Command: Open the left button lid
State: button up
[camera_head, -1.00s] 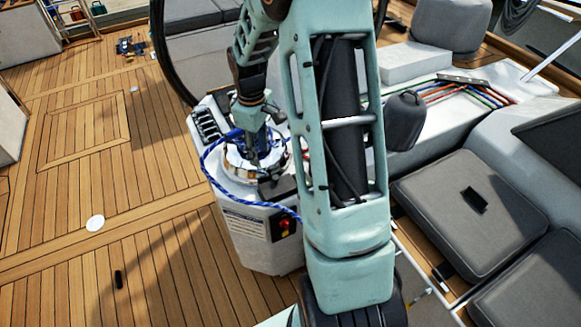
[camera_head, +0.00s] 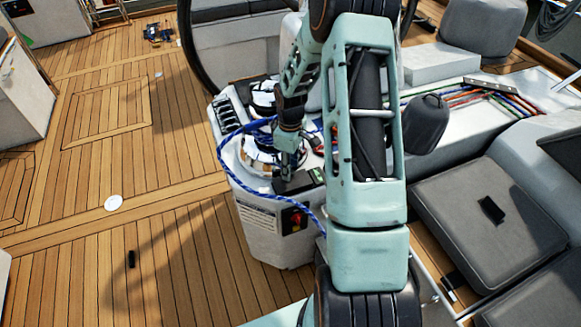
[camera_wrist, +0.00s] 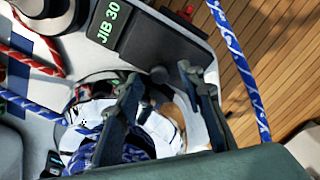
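A black control box (camera_head: 299,181) with a small green display sits on the white pedestal, beside the winch (camera_head: 255,155). In the wrist view the box (camera_wrist: 150,45) reads "JIB 30", and its dark covers lie at the fingertips. I cannot tell the left button lid clearly from the other dark parts. My gripper (camera_head: 287,176) points down at the box; in the wrist view my gripper (camera_wrist: 160,76) has its two fingers apart, with nothing between them. The fingertips are close to the box's near end. Whether they touch it is unclear.
A blue rope (camera_head: 223,165) wraps the winch and hangs down the pedestal, crossing close to the box. A red-and-yellow switch (camera_head: 295,218) is on the pedestal's side. Grey cushions (camera_head: 490,215) lie at the right. The wooden deck at left is mostly clear.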

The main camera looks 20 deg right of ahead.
jog(key=shift+f, duration=0.4)
jog(key=shift+c, duration=0.6)
grip_shut()
